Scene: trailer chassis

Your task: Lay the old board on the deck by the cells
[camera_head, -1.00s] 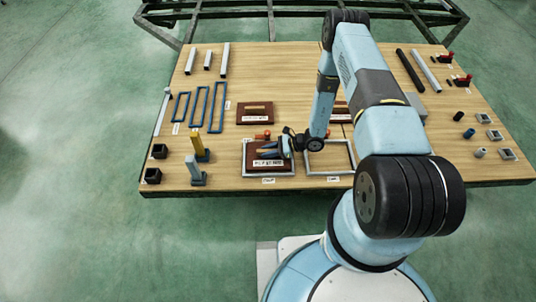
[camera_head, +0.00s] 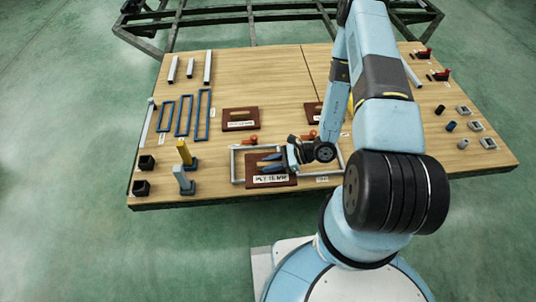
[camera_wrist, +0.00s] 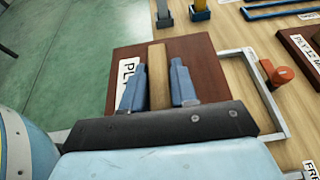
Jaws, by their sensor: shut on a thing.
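The old board is a dark brown plate with a white label and a pale raised strip. It shows in the head view (camera_head: 258,172) and in the wrist view (camera_wrist: 203,55). My gripper (camera_head: 276,162) is shut on the pale strip (camera_wrist: 157,72), one blue finger on each side. In the wrist view the frame's edge (camera_wrist: 268,98) shows beyond the board. A second grey frame lies to the right, largely hidden by my arm. The label is only partly readable.
Two other brown labelled boards (camera_head: 239,120) (camera_head: 312,111) lie further back. An orange knob (camera_head: 253,140) stands behind the frame. Yellow (camera_head: 184,152) and grey (camera_head: 183,179) upright pieces stand at the left. Blue frames (camera_head: 184,116) lie behind them. The deck's front edge is close.

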